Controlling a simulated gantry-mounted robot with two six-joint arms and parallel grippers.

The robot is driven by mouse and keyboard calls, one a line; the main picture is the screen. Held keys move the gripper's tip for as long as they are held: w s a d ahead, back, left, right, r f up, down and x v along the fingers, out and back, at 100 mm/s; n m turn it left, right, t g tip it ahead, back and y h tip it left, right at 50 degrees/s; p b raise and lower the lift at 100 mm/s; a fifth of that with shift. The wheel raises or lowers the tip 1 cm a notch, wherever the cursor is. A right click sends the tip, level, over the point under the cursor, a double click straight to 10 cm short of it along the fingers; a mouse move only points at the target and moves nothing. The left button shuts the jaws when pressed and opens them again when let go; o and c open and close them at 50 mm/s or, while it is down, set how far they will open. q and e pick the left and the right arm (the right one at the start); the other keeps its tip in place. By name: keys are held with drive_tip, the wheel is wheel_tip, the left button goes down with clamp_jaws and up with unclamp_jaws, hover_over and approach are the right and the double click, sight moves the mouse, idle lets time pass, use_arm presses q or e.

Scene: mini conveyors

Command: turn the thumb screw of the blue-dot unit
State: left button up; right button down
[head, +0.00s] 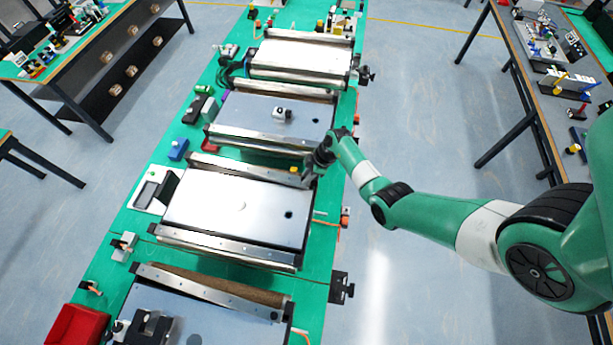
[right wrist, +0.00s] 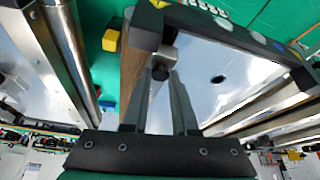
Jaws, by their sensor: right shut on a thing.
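My right gripper (head: 312,172) is at the far right corner of a silver mini conveyor (head: 240,205) with a dark spot on its plate. In the right wrist view its two fingers (right wrist: 161,82) are shut on a small dark knob, the thumb screw (right wrist: 160,72), beside a metal block. The same plate (right wrist: 200,65) shows to the right of the fingers there. A blue dot (right wrist: 260,38) shows on a dark bar in the right wrist view; I cannot tell for sure which unit it marks. My left gripper is not in view.
Other conveyors stand in front and behind on the green bench, one behind carrying a small metal part (head: 283,113). A red bin (head: 75,325) is at the front left.

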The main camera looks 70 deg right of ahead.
drive_tip(key=n, duration=0.1)
drive_tip(key=n+y, duration=0.1)
drive_tip(key=n, duration=0.1)
drive_tip(key=shift+w+d+g+b, duration=0.15)
drive_tip(key=shift+g+b, duration=0.15)
drive_tip(key=shift+b, duration=0.05)
drive_tip(key=n+b, duration=0.1)
drive_tip(key=n, duration=0.1)
drive_tip(key=n+y+b, duration=0.1)
drive_tip(key=shift+w+d+f+n+g, duration=0.1)
drive_tip(key=shift+d+f+n+g, duration=0.05)
drive_tip(key=shift+n+g, duration=0.25)
drive_tip(key=n+g+b, duration=0.1)
drive_tip(key=n+b, duration=0.2)
drive_tip(key=b, duration=0.1)
drive_tip(key=n+g+b, duration=0.1)
drive_tip(key=n+b, duration=0.1)
drive_tip(key=b, duration=0.3)
drive_tip(key=n+g+y+b, duration=0.1)
drive_tip(key=n+b, duration=0.2)
drive_tip(key=b, duration=0.2)
drive_tip(key=shift+w+f+n, duration=0.2)
drive_tip(key=shift+w+n, duration=0.1)
drive_tip(key=shift+r+n+g+b, duration=0.25)
drive_tip(key=shift+n+g+b, duration=0.05)
drive_tip(key=shift+b, duration=0.55)
drive_tip(key=shift+r, duration=0.15)
drive_tip(key=c, duration=0.7)
unclamp_jaws()
